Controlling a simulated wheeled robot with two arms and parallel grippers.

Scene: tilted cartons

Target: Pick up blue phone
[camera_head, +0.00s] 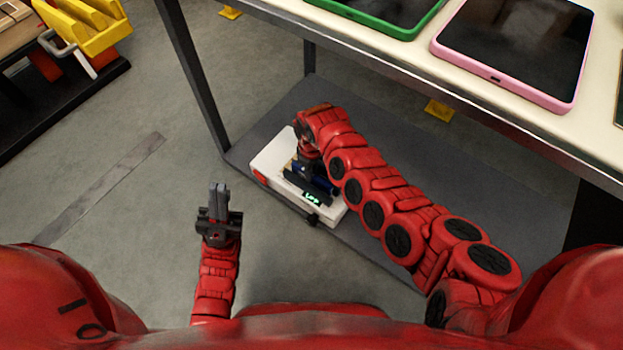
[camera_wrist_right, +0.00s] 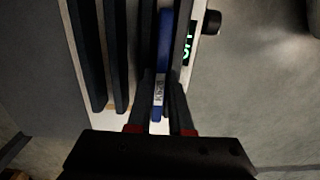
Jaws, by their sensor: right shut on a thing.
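The blue phone (camera_wrist_right: 165,50) shows edge-on in the right wrist view, upright in a slot of a white box with dark dividers. My right gripper (camera_wrist_right: 160,105) is shut on the phone, with one finger on each side of it. In the head view the right gripper (camera_head: 312,178) reaches down over the white box (camera_head: 270,160), and my arm hides part of the box. My left gripper (camera_head: 219,192) is empty, left of the box and apart from it; its fingers look close together, but I cannot tell whether they touch.
The white box stands on a low grey shelf (camera_head: 440,190) under a table (camera_head: 390,55). Green (camera_head: 380,10) and pink-framed (camera_head: 515,45) tablets lie on the table, whose front edge is close to my right arm. Yellow bins (camera_head: 85,25) stand at top left. The floor on the left is clear.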

